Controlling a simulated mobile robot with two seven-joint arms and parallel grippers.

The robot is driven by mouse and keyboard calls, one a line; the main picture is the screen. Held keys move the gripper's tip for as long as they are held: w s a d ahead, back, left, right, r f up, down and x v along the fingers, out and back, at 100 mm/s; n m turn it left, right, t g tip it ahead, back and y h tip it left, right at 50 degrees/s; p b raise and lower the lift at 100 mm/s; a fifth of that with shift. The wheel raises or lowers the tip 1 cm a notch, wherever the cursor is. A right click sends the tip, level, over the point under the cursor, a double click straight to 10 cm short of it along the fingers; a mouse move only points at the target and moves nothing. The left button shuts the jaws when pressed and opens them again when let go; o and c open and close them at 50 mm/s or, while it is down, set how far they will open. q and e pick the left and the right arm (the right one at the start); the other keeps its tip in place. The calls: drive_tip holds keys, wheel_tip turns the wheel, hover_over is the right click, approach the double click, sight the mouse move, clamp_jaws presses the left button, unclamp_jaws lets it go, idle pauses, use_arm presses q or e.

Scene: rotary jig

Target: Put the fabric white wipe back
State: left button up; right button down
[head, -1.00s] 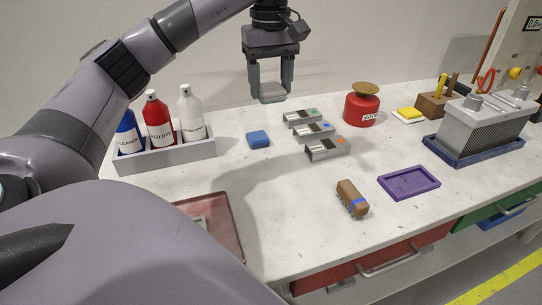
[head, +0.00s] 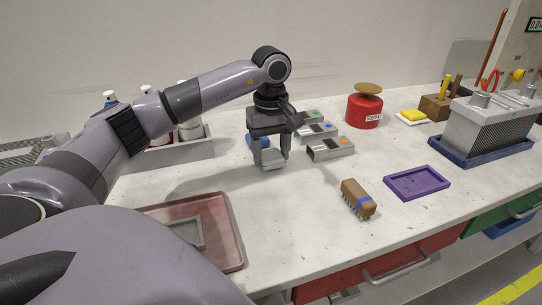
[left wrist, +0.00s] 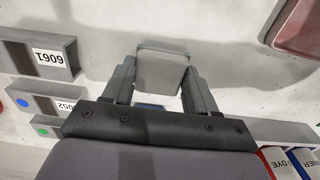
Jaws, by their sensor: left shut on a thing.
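My left gripper (head: 271,158) is shut on a pale grey-white square pad, which looks like the white wipe (left wrist: 161,73). In the left wrist view the pad sits between the two fingers, its flat face toward the camera. In the head view my left gripper hangs over the white bench, in front of the blue block (head: 255,141), which it partly hides. I cannot tell exactly how high the pad is above the bench. My right gripper is not in view.
A red tray (head: 231,228) with a grey frame lies at the front left. Grey labelled blocks (head: 330,149) stand right of my gripper. A brush (head: 357,197) and a purple tray (head: 418,184) are further right.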

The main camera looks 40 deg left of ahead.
use_arm(q)
drive_tip(key=shift+f, duration=0.65)
drive_tip(key=shift+f, duration=0.15)
drive_tip(key=o, duration=1)
